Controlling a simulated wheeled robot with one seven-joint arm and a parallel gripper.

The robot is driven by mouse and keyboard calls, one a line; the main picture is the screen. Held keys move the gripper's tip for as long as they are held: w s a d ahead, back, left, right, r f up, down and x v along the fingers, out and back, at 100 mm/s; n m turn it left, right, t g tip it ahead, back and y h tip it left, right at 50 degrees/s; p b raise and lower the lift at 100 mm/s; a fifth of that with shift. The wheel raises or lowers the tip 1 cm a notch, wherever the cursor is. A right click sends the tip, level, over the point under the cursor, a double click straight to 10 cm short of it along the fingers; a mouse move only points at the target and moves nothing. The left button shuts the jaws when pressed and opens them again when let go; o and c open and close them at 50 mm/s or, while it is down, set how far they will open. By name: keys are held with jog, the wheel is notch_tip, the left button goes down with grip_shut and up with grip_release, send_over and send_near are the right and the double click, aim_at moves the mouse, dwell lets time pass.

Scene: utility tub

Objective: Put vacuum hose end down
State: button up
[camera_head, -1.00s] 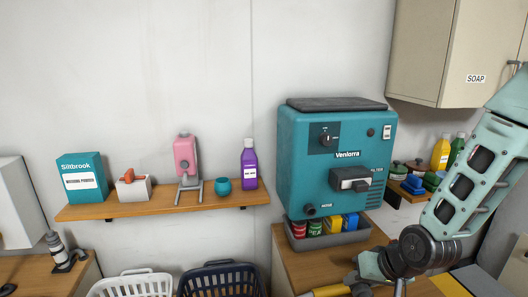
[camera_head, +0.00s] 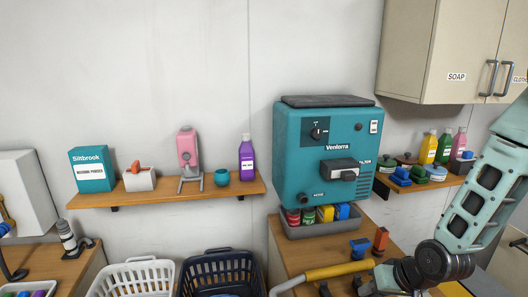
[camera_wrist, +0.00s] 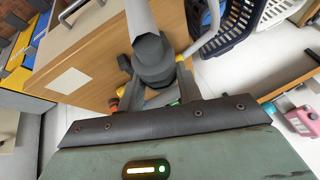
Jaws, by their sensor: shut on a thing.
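My gripper (camera_wrist: 155,82) is shut on the vacuum hose end (camera_wrist: 152,55), a dark grey cuff with a pale tube running up out of the wrist view. In the head view my gripper (camera_head: 383,278) is at the lower right, over or in front of the wooden counter (camera_head: 290,250). A yellow tube (camera_head: 325,272) runs left from it, partly cut off by the bottom edge. I cannot tell whether the hose end touches anything.
A teal Venlorra machine (camera_head: 325,150) hangs above a grey tray (camera_head: 318,230) of tins. Small blue (camera_head: 360,247) and orange (camera_head: 381,239) items stand on the counter. White (camera_head: 135,280) and navy (camera_head: 218,272) baskets are at the left. A shelf (camera_head: 160,192) holds several items.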

jog(key=s+d+f, duration=0.3)
jog(key=d+f, duration=0.4)
notch_tip(320, 180, down, 14)
jog(key=b, duration=1.4)
jog(key=shift+w+a+n+y, duration=0.3)
jog(key=shift+w+a+n, duration=0.05)
jog(key=shift+a+n, duration=0.05)
jog(key=shift+r, duration=0.15)
